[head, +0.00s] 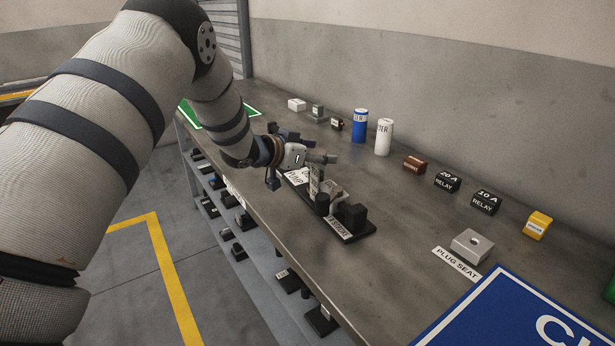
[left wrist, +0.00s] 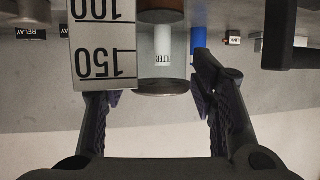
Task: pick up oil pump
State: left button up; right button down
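My left gripper (head: 325,165) is over the work table, beside a dark stand (head: 352,230) with upright pieces and printed labels. A label that seems to read "PUMP" (head: 297,177) lies by the gripper. In the left wrist view, which is upside down, the gripper (left wrist: 155,95) is open with its two fingers apart. A round part with a metal disc (left wrist: 162,88) shows between the fingers; I cannot tell if it is the oil pump or if it is touched. A pale plate marked 100 and 150 (left wrist: 102,50) hides part of one finger. My right gripper is not in view.
Along the back stand a blue can (head: 360,124), a white filter can (head: 383,137), a brown block (head: 414,165), black relays (head: 447,181) and a yellow block (head: 538,225). A grey plug seat (head: 472,245) sits near a blue mat (head: 500,310). The table's middle is clear.

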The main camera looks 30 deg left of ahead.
pick_arm(q)
grip_shut()
jog(key=shift+r, duration=0.1)
